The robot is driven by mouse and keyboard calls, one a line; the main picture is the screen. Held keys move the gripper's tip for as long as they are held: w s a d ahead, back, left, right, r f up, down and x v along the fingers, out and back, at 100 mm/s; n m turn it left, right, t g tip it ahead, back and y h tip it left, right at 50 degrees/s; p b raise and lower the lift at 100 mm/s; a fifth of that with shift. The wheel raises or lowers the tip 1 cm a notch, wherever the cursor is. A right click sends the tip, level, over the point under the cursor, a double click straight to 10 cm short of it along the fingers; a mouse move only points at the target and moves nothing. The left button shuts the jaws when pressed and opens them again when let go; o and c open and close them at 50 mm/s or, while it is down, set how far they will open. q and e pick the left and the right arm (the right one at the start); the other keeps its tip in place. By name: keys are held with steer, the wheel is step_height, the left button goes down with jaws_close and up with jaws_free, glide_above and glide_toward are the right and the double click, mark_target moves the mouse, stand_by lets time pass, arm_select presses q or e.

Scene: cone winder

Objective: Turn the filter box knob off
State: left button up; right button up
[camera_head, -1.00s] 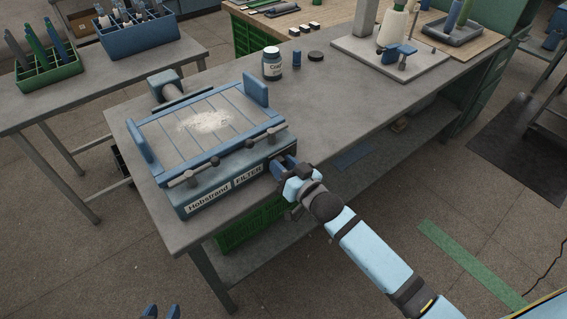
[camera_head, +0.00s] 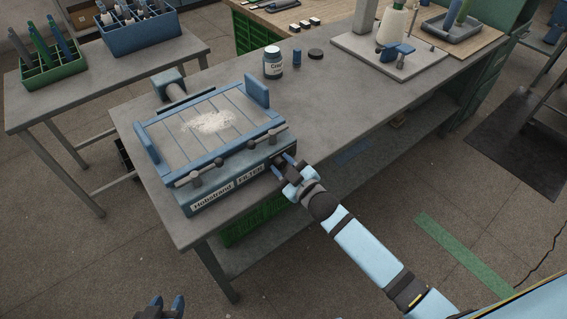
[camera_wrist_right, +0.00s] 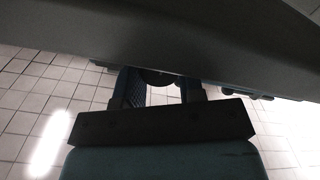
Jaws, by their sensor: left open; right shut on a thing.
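The blue filter box (camera_head: 236,183), labelled "Hobstrand" and "FILTER", sits at the left end of the grey bench, with pale powder on its slatted top. My right gripper (camera_head: 284,165) is at the right end of the box's front face. It is shut on a dark round knob (camera_wrist_right: 158,78), which shows between the fingers in the right wrist view. The fingers and the box's edge hide most of the knob, so its setting cannot be read. My left gripper (camera_head: 166,306) is open and empty at the bottom edge of the head view, apart from the bench.
Two levers (camera_head: 188,180) stick out along the box's front edge, close to my right gripper. A jar (camera_head: 273,64) and a dark lid (camera_head: 316,54) stand behind on the grey bench (camera_head: 340,105). The bench's middle is clear.

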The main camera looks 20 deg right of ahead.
arm_select(q)
steer(key=shift+a, duration=0.15)
stand_by(0.4)
arm_select(e)
steer(key=o, duration=0.9)
arm_select(q)
steer(key=shift+s, duration=0.1)
arm_select(e)
steer(key=shift+s+f, duration=0.1)
